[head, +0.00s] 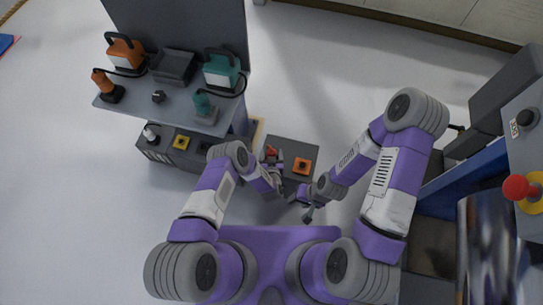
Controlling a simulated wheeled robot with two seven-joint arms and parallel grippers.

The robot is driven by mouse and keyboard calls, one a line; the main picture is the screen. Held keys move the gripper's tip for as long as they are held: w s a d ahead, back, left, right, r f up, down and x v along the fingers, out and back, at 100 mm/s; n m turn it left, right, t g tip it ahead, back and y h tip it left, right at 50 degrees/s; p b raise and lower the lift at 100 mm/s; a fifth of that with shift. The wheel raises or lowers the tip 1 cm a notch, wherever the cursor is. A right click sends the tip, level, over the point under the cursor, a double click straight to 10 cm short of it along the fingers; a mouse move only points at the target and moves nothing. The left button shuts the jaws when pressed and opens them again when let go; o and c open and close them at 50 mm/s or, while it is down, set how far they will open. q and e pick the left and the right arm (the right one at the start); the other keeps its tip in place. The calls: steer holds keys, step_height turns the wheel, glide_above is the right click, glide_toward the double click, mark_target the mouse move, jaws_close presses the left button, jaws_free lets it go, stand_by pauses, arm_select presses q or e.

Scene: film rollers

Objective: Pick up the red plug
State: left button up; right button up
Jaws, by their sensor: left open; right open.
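A small red piece (270,151), which looks like the red plug, is at the left part of a dark grey box top. My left gripper (273,162) is open right at it, and its fingers partly cover the piece. I cannot tell whether they touch it. My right gripper (307,212) is open and empty, lower and to the right, in front of the box's near edge.
An orange square with a black button (302,167) sits on the dark box top (290,145). A grey workbench (180,97) with orange and teal tools stands at upper left. A yellow square (181,142) is below it. A red knob (516,188) is on a machine at right.

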arm_select(q)
steer(key=c, duration=1.3)
step_height(320, 180, up, 10)
steer(key=p, duration=0.5)
